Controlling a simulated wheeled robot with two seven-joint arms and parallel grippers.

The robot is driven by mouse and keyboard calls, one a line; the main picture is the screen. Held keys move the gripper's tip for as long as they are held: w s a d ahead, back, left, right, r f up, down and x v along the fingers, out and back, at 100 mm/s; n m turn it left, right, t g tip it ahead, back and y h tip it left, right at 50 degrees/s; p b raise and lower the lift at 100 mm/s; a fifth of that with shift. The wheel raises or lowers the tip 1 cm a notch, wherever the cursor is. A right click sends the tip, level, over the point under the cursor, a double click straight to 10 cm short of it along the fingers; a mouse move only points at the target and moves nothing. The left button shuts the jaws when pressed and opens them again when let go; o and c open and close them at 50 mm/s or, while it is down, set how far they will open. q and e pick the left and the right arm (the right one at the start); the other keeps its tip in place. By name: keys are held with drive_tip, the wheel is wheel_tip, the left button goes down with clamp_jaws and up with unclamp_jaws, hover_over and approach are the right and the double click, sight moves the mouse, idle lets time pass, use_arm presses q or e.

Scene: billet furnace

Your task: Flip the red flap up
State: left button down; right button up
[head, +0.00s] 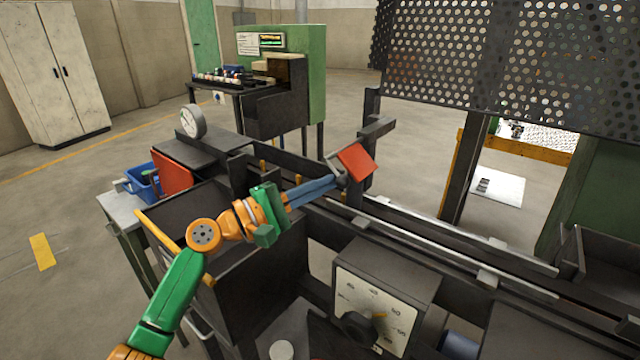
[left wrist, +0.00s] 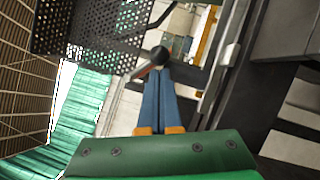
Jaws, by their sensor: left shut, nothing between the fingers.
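The red flap (head: 356,162) is a small square red plate above the rails of the machine, and it stands tilted. My left gripper (head: 335,182) reaches in from the left with its long blue fingers shut and empty. Its tips are at the lower left edge of the flap, by a dark knob; I cannot tell whether they touch. In the left wrist view the shut fingers (left wrist: 160,76) point at the round dark knob (left wrist: 159,56). A thin reddish edge shows beside it, probably the flap edge-on. My right gripper is not in view.
A dial box (head: 375,310) stands at the front, and long rails (head: 430,245) run to the right. A perforated screen (head: 510,65) hangs at upper right. Another red plate (head: 172,172) and a blue bin (head: 143,182) are at left. A dark post (head: 372,130) rises behind the flap.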

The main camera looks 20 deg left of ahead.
use_arm(q)
drive_tip(key=shift+s+d+r+n+t+p, duration=0.15)
drive_tip(key=shift+n+t+p, duration=0.1)
drive_tip(key=shift+n, duration=0.25)
drive_tip(key=shift+w+d+f+n+t+p, duration=0.15)
drive_tip(key=shift+n+t, duration=0.1)
drive_tip(key=shift+n, duration=0.25)
drive_tip(key=shift+s+d+r+n, duration=0.1)
drive_tip(key=shift+s+r+n, duration=0.1)
drive_tip(key=shift+n, duration=0.1)
drive_tip(key=shift+s+d+r+n+t+y+p, duration=0.1)
drive_tip(key=shift+d+r+n+t+y+p, duration=0.6)
drive_tip(key=shift+n, duration=1.3)
drive_tip(key=shift+s+d+r+n+t+y+p, duration=0.15)
drive_tip(key=shift+n+t+y+p, duration=0.35)
drive_tip(key=shift+n+t+p, duration=1.05)
drive_tip(key=shift+s+d+r+n+t+y+p, duration=0.25)
drive_tip(key=shift+n+y+p, duration=0.4)
drive_tip(key=shift+n, duration=1.8)
drive_tip(key=shift+w+n, duration=0.15)
drive_tip(key=shift+n, duration=0.15)
